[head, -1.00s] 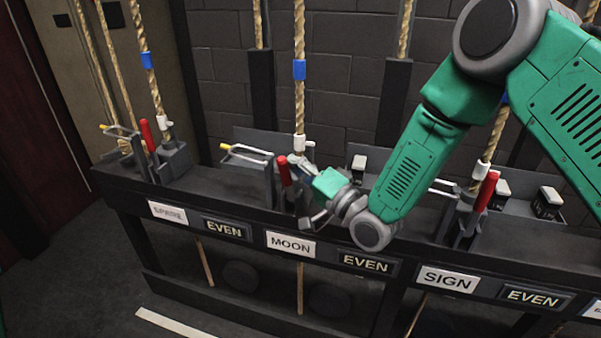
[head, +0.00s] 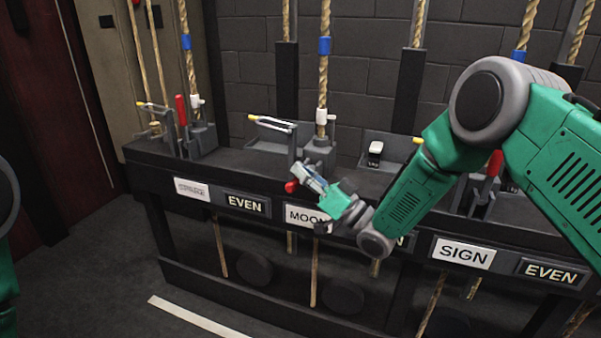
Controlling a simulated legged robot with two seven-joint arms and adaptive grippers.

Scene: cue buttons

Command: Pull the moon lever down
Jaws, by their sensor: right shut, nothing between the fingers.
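The moon lever's red handle (head: 291,187) sticks out low toward me over the front edge of the rail, above the white MOON sign (head: 304,216). Most of the lever is hidden behind my right gripper (head: 304,174). The gripper is shut and empty, with its fingers against or just above the red handle; I cannot tell if they touch. The wrist covers part of the MOON sign's right end and the EVEN plate beside it. My left arm shows only at the left edge, with its gripper out of view.
Upright red levers stand at the left station (head: 181,110) and the SIGN station (head: 494,163). Ropes with blue bands (head: 324,46) rise behind the black rail (head: 150,160). Open floor lies front left.

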